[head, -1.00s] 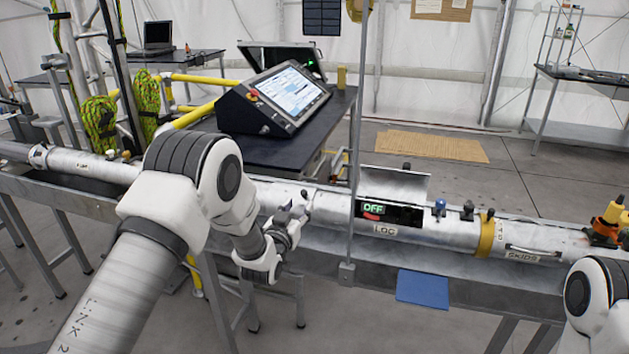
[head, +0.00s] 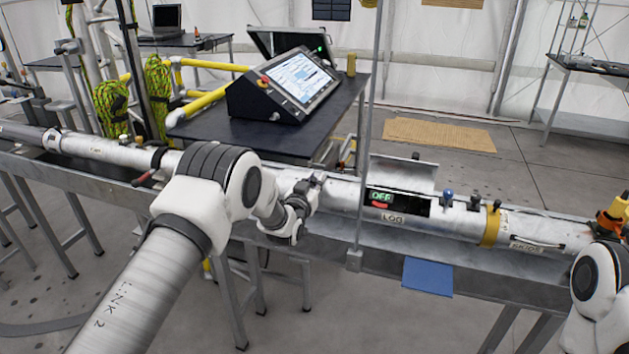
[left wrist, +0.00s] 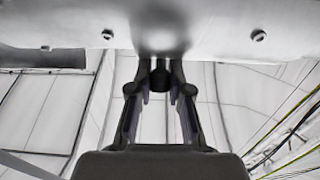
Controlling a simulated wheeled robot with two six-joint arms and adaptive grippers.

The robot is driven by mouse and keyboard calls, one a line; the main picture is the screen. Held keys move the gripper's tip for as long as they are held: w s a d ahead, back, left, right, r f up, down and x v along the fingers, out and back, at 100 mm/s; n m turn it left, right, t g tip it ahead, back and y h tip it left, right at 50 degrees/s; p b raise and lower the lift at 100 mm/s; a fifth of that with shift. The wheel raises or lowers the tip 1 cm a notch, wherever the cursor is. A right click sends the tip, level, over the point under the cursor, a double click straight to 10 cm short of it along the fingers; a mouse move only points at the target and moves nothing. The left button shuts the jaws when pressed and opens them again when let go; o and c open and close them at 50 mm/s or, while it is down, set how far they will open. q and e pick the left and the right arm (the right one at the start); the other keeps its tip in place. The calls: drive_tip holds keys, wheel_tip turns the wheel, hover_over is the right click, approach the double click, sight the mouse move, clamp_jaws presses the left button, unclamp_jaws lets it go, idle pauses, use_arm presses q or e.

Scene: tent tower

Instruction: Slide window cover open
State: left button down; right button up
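A long silver tube (head: 335,193) lies along a grey bench. Its window (head: 412,207) is a dark opening above a LOG label, with a green OFF display and a red part inside; a raised flap (head: 403,172) stands behind it. My left gripper (head: 315,183) is at the tube's near side, left of the window and the upright pole. In the left wrist view, its fingertips (left wrist: 161,72) flank a dark knob (left wrist: 160,77) under the pale tube surface; I cannot tell whether they grip it. I cannot tell which part is the sliding cover. My right gripper is out of view.
A thin upright pole (head: 363,130) stands in front of the tube, close right of my left gripper. A blue sheet (head: 428,276) hangs at the bench's front edge. A console (head: 285,92) stands on a black table behind the tube.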

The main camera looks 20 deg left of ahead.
use_arm(q)
drive_tip(key=a+b, duration=0.2)
drive_tip(key=a, duration=0.4)
drive_tip(key=a+b, duration=0.2)
drive_tip(key=a, duration=0.4)
drive_tip(key=shift+w, duration=0.2)
drive_tip(key=shift+a, duration=0.35)
drive_tip(key=shift+r, duration=0.1)
drive_tip(key=c, duration=1.1)
unclamp_jaws()
drive_tip(key=shift+d, duration=0.1)
drive_tip(key=s, duration=0.1)
approach(274, 173)
drive_tip(key=s, duration=0.1)
drive_tip(key=s+r, duration=0.1)
drive_tip(key=s, duration=0.1)
drive_tip(key=s+r, duration=0.1)
drive_tip(key=s, duration=0.1)
drive_tip(key=shift+d+r, duration=0.1)
drive_tip(key=shift+d, duration=0.3)
